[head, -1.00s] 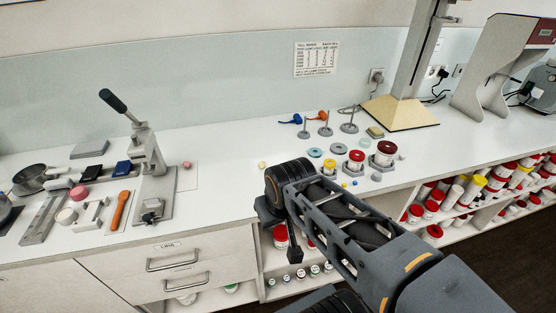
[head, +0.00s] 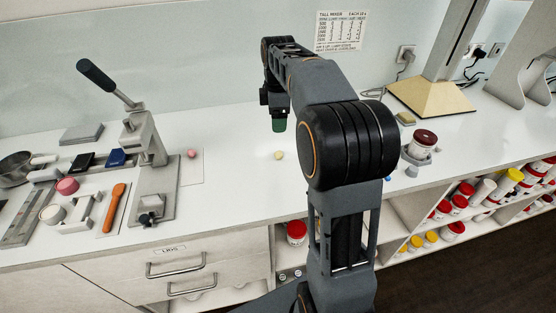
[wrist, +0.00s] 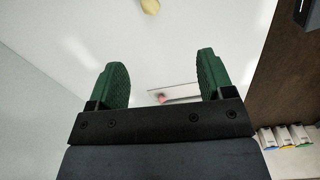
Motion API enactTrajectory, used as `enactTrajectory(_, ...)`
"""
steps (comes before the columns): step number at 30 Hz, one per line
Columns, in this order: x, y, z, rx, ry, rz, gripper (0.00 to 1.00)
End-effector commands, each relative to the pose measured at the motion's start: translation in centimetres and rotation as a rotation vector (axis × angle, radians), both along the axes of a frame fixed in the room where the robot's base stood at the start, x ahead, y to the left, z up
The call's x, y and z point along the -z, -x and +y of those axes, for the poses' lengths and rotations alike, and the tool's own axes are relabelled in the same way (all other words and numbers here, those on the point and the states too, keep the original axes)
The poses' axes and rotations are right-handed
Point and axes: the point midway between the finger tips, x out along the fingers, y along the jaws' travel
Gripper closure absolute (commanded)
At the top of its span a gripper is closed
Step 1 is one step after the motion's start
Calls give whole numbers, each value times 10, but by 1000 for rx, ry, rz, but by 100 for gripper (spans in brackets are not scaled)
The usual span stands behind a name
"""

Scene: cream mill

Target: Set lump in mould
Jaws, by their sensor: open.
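My gripper (head: 279,125) hangs above the back of the white counter, pointing down. In the wrist view its green fingers (wrist: 162,82) are wide apart with nothing between them. A small pale yellow lump (head: 279,155) lies on the counter just below the gripper; it also shows at the top of the wrist view (wrist: 150,6). A small pink lump (head: 191,153) lies on a pale sheet right of the lever press, and shows far off in the wrist view (wrist: 163,98). I cannot tell for certain which item is the mould.
The grey lever press (head: 150,165) stands at left, its handle raised. The counter around the yellow lump is clear.

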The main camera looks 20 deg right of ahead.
Motion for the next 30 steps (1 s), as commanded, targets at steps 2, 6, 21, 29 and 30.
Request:
enactTrajectory(2,8,-10,-7,-64,-2,17,26)
enactTrajectory(6,25,-17,-12,-128,-5,33,26)
enactTrajectory(21,93,-18,-12,-140,-5,32,26)
enactTrajectory(29,114,-18,-11,-139,-6,36,26)
enactTrajectory(30,120,-19,-11,-139,-6,35,26)
